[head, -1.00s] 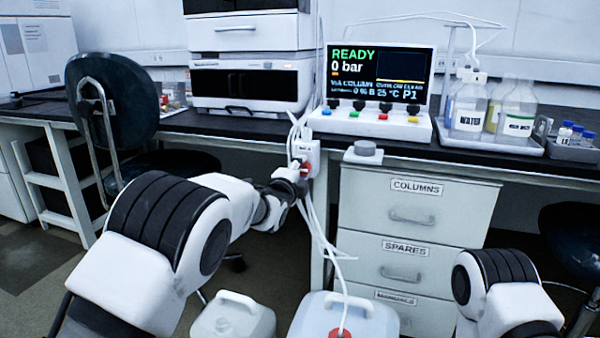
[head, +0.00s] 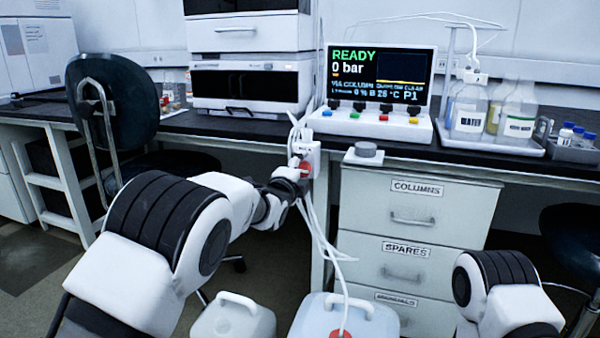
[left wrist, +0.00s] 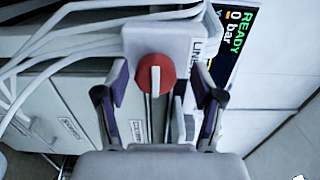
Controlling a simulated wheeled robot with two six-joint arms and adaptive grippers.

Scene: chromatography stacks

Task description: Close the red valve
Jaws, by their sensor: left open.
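The red valve (head: 305,168) is a round red knob on a white block (head: 311,153) at the bench's front edge, partly hidden by my left gripper in the head view. In the left wrist view the red valve (left wrist: 146,75) faces me, with a pale bar or slot upright across its middle. My left gripper (left wrist: 160,80) is open, one finger on each side of the knob, with gaps visible between fingers and knob. In the head view my left gripper (head: 289,181) is small and close to the block. My right gripper is outside the views.
White tubes (head: 318,235) hang beside the block down to a jug (head: 375,320) on the floor. A drawer cabinet (head: 368,225) stands to the right. A display (head: 379,75) reads READY, 0 bar. A dark chair (head: 112,100) is at left.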

